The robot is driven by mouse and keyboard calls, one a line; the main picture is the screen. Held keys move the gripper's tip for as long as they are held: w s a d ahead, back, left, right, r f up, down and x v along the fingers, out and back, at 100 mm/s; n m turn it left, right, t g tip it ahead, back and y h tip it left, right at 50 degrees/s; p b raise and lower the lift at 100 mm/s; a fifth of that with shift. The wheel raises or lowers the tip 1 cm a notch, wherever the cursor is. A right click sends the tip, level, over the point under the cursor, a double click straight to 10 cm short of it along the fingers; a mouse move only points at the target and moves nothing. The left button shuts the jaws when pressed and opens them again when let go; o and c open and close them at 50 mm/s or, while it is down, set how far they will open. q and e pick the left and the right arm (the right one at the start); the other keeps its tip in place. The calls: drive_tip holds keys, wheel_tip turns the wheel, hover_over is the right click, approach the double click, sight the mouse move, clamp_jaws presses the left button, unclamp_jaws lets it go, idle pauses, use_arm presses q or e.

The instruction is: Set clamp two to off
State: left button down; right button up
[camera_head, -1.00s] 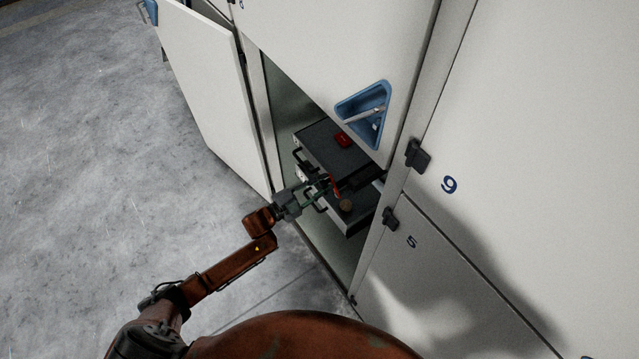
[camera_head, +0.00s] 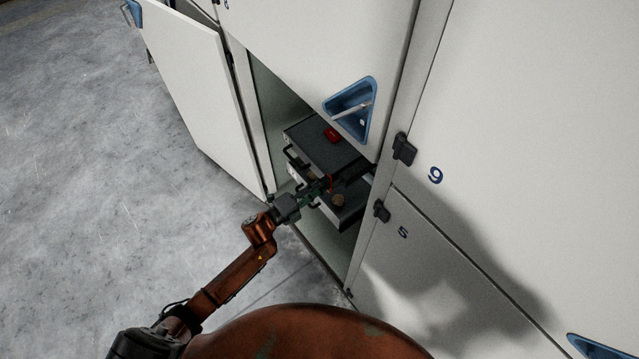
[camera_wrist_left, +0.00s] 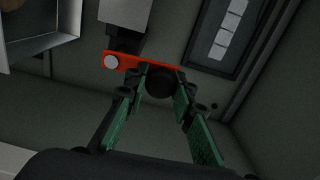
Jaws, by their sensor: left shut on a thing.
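A red lever (camera_wrist_left: 128,62) with a pale round pivot and a black knob (camera_wrist_left: 160,82) at its end shows in the left wrist view. My left gripper (camera_wrist_left: 161,88), with green fingers, is shut on the black knob. In the head view my left gripper (camera_head: 325,184) reaches into the open cabinet, beside the dark drawers, and largely hides the lever. I cannot read a label that tells whether this is clamp two. My right gripper is not in view.
The open cabinet door (camera_head: 190,80) stands left of the arm. Dark drawers (camera_head: 312,150) sit inside, with a red item (camera_head: 332,135) on top. A white panel with a blue triangular recess (camera_head: 362,92) overhangs the opening. Closed doors stand right; the floor at left is clear.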

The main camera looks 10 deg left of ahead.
use_arm(q)
drive_tip(key=shift+s+d, duration=0.1)
idle(0.5)
drive_tip(key=c, duration=1.7)
unclamp_jaws()
drive_tip(key=v, duration=1.2)
